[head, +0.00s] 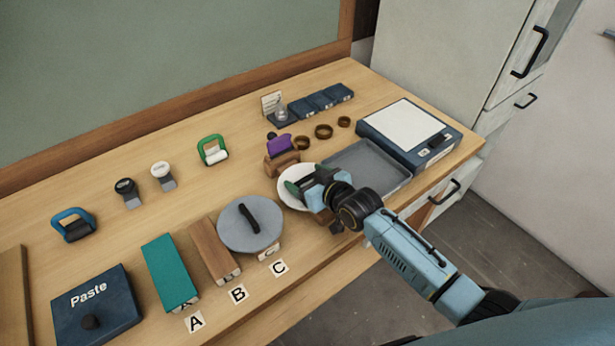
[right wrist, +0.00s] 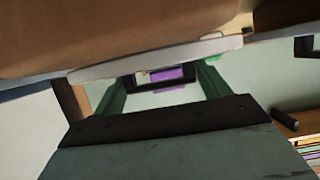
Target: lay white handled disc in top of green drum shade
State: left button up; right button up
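A white round disc (head: 286,179) lies on the bench near its front edge, partly hidden under my right gripper (head: 309,183). The right wrist view shows its pale rim (right wrist: 150,62) almost edge-on, with a dark handle between my fingers. My right gripper's green fingers (right wrist: 161,88) stand wide apart, one at either side of that handle; I cannot see a firm squeeze on it. No green drum shade shows in either view. My left gripper is out of view.
A grey disc with a black handle (head: 234,231) lies left of the white disc. A grey tray (head: 369,157) and a flat scale-like device (head: 407,128) lie to the right. Teal (head: 168,270) and brown blocks (head: 212,247) stand at the front. A purple clip (head: 279,143) is behind.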

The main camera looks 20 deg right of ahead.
jog(key=shift+o, duration=1.4)
jog(key=shift+b, duration=0.3)
jog(key=v, duration=1.2)
jog(key=shift+s+p, duration=0.3)
jog(key=shift+p, duration=0.15)
jog(key=shift+o, duration=0.4)
jog(key=shift+s+r, duration=0.2)
jog(key=shift+s, duration=0.05)
notch_tip(320, 180, up, 6)
jog(key=w+g+h+p, duration=0.1)
jog(key=w+g+p, duration=0.1)
jog(key=g+p, duration=0.25)
jog(key=shift+h, duration=0.3)
jog(key=x, duration=0.8)
jog(key=shift+s+a, duration=0.1)
jog(key=shift+a, duration=0.1)
jog(key=shift+x, duration=2.7)
